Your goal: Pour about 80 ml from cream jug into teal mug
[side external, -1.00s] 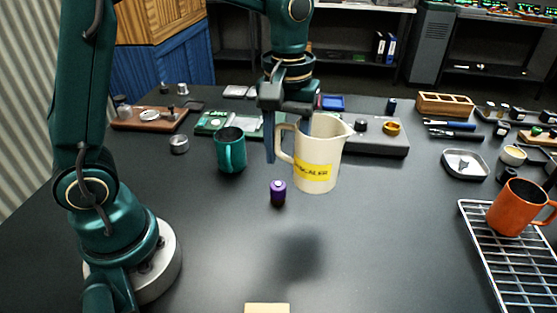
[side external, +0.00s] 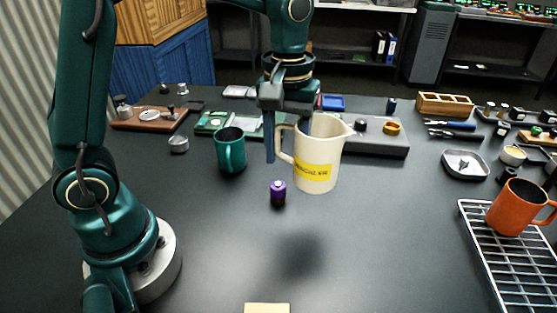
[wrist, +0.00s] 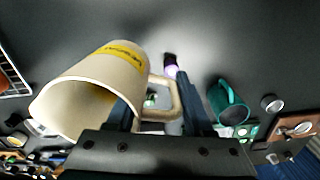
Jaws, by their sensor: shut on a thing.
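The cream jug (side external: 316,160) has a yellow label and hangs upright above the table, its spout to the right in the side view. My gripper (side external: 288,140) is shut on it at the handle side, one finger outside the handle and the other at the jug's wall. In the wrist view the jug (wrist: 100,85) shows its open mouth, and the gripper's fingers (wrist: 158,112) straddle the handle. How full the jug is cannot be told. The teal mug (side external: 230,150) stands upright on the table, left of the jug; it also shows in the wrist view (wrist: 226,104).
A small purple cylinder (side external: 278,192) stands on the table below and left of the jug. An orange mug (side external: 516,208) stands on a wire rack (side external: 490,255) at the right. The front middle of the table is mostly clear.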

